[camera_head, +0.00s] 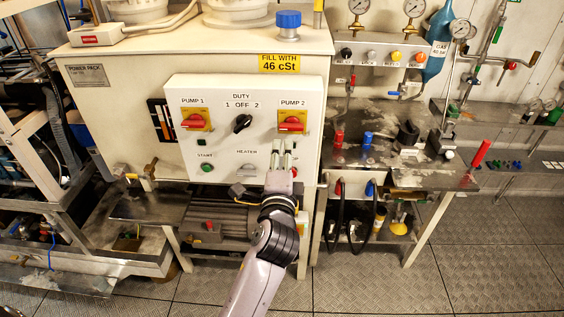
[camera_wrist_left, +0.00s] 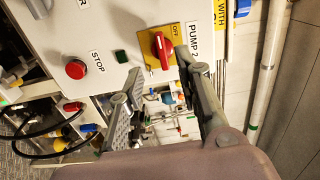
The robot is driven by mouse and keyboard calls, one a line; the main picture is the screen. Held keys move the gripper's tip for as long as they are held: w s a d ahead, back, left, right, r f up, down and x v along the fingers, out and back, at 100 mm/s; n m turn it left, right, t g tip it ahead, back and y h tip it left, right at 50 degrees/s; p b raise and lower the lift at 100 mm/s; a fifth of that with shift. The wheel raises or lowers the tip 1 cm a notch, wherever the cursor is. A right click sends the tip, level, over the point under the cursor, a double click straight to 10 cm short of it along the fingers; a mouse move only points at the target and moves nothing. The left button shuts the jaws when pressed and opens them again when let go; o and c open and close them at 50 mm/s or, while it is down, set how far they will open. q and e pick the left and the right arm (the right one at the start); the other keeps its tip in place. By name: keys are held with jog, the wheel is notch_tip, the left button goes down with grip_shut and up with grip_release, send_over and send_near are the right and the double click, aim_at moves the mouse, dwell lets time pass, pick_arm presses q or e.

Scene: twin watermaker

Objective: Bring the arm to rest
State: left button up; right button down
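My left arm (camera_head: 264,250) reaches up from the bottom of the head view to the white control panel (camera_head: 222,140). My left gripper (camera_head: 285,148) is in front of the panel, just below the PUMP 2 red switch (camera_head: 291,125). In the left wrist view the two fingers of my left gripper (camera_wrist_left: 160,66) are apart with nothing between them. The PUMP 2 switch (camera_wrist_left: 161,46) shows beyond the fingertips; I cannot tell whether they touch the panel. My right gripper is not in view.
The PUMP 1 switch (camera_head: 195,121) and black DUTY knob (camera_head: 242,123) are on the same panel. A steel bench (camera_head: 440,173) with gauges, valves and hoses stands at the right. A cluttered rack (camera_head: 40,150) is at the left. Patterned floor (camera_head: 480,265) is clear at lower right.

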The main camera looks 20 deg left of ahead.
pick_arm(q)
jog(key=shift+v, duration=1.1)
jog(key=shift+f, duration=0.1)
